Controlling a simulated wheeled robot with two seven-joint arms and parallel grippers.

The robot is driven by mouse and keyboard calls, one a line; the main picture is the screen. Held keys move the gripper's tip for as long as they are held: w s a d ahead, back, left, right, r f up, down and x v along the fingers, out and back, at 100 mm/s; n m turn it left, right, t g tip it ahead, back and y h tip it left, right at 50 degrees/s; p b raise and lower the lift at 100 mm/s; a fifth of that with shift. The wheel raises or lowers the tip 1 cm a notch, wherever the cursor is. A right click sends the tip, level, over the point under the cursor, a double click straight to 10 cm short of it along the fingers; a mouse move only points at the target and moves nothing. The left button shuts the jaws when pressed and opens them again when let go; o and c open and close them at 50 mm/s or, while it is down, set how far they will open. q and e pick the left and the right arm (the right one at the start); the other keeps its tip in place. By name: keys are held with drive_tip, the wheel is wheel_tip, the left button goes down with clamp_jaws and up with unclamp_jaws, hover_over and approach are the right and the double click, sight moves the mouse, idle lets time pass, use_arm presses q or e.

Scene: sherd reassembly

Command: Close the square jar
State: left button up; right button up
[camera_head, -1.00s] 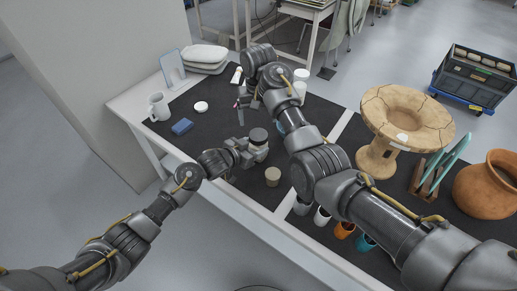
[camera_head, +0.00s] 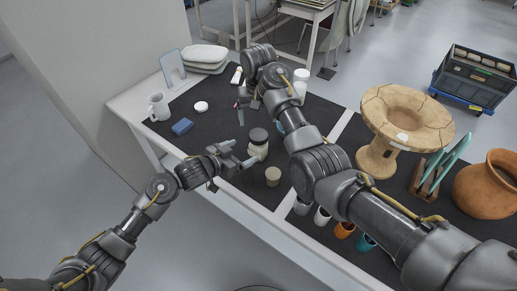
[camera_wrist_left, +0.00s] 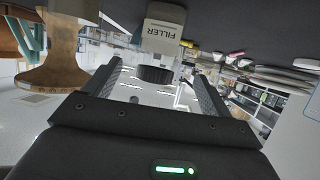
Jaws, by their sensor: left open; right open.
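The square jar (camera_head: 258,153) stands upright on the dark mat, pale-bodied, with a dark round lid (camera_head: 258,135) on top. I cannot tell whether the lid is fully seated. In the left wrist view, which is upside down, the jar (camera_wrist_left: 163,32) carries the label FILLER, and the black lid (camera_wrist_left: 155,75) appears between my finger lines. My left gripper (camera_head: 241,154) is open, just left of the jar, apart from it and empty. My right gripper (camera_head: 241,108) is open and empty above the mat behind the jar, partly hidden by its own arm.
A beige cylinder (camera_head: 273,176) stands just in front of the jar. A blue block (camera_head: 182,126), a white mug (camera_head: 159,107) and a white round piece (camera_head: 201,106) lie to the left. A large cracked vessel (camera_head: 407,115) stands at the right. The mat's front left is clear.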

use_arm(q)
drive_tip(key=shift+v, duration=1.6)
